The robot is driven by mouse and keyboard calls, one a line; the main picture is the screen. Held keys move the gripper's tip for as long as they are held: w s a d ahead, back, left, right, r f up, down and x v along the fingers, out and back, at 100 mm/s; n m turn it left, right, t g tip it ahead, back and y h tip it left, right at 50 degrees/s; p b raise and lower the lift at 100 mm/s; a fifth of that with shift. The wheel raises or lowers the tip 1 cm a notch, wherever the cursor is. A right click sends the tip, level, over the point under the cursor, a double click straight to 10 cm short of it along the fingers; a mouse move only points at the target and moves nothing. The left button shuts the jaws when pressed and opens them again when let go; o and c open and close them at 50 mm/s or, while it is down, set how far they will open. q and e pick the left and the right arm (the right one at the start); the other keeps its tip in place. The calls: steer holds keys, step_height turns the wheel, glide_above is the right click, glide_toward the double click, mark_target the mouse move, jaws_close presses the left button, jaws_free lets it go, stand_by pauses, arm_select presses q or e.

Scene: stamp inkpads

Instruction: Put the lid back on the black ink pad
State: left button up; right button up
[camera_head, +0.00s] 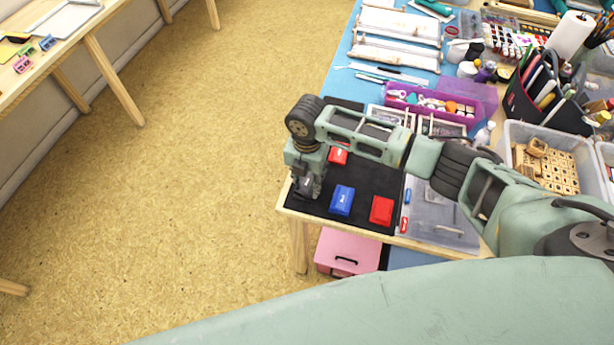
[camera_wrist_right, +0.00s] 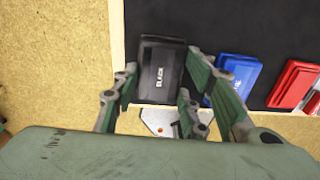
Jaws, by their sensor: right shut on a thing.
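The black ink pad's lid (camera_wrist_right: 162,72), a dark box with white lettering reading BLACK, lies between the fingers of my right gripper (camera_head: 307,188) in the wrist view. The right gripper is shut on it at the left front edge of the black mat (camera_head: 362,180). In the head view the gripper mostly hides the lid. The black pad's base cannot be told apart beneath the lid, so I cannot tell whether the two touch. My left gripper is not in view.
A blue ink pad (camera_head: 342,199) and a red one (camera_head: 381,210) stand to the right on the mat. Another red piece (camera_head: 338,154) lies behind, partly hidden by my arm. A grey translucent tray (camera_head: 440,212) lies farther right. The table's edge is close to the gripper.

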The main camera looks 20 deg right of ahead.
stand_by(0.8)
steer(key=shift+f, duration=0.5)
stand_by(1.3)
steer(key=shift+p, duration=0.4)
stand_by(0.3)
steer(key=o, duration=1)
steer(key=shift+c, duration=0.2)
steer(key=shift+o, duration=0.5)
steer(key=o, duration=0.3)
